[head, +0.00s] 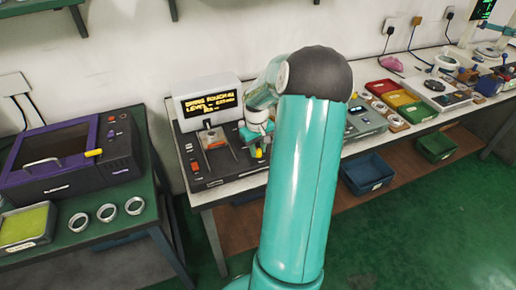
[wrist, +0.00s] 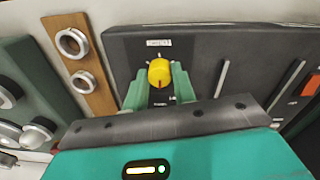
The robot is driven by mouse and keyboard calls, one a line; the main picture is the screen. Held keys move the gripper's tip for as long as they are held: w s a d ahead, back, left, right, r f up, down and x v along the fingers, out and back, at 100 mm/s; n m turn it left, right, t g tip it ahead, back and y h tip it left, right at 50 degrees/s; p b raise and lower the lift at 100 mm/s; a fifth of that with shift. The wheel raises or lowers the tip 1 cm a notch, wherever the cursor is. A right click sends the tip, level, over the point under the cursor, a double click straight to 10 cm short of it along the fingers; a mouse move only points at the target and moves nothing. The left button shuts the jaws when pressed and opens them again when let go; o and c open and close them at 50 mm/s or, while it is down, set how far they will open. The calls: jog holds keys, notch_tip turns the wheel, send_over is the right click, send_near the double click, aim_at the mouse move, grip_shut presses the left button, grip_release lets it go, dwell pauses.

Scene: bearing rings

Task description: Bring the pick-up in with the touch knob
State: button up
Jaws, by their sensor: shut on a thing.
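The touch knob (wrist: 160,70) is yellow and round, with a dark mark on its top edge. It stands on the dark tester panel (wrist: 200,48) under a small white label. My gripper (wrist: 158,78) has its two green fingers on either side of the knob and is shut on it. In the head view my gripper (head: 257,139) is at the right end of the tester, partly hidden by my arm. The display (head: 208,104) has yellow text, its top line seeming to read "BRING PICKUP IN". I cannot make out the pick-up for certain.
Slots and an orange part (wrist: 311,86) lie right of the knob. A wooden strip with metal rings (wrist: 76,55) lies to the left in the wrist view. Coloured bins (head: 405,98) stand further along the bench. A purple machine (head: 70,155) is on the left table.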

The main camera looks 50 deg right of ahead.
aim_at(257, 150)
jog(key=shift+m, duration=0.3)
jog(key=m, duration=0.6)
jog(key=shift+w, duration=0.15)
jog(key=m, duration=0.7)
dwell(0.4)
jog(key=o, duration=1)
jog(key=shift+r, duration=0.15)
jog(key=r, duration=1.3)
jog(key=shift+w+r, duration=0.2)
jog(key=shift+r, duration=0.1)
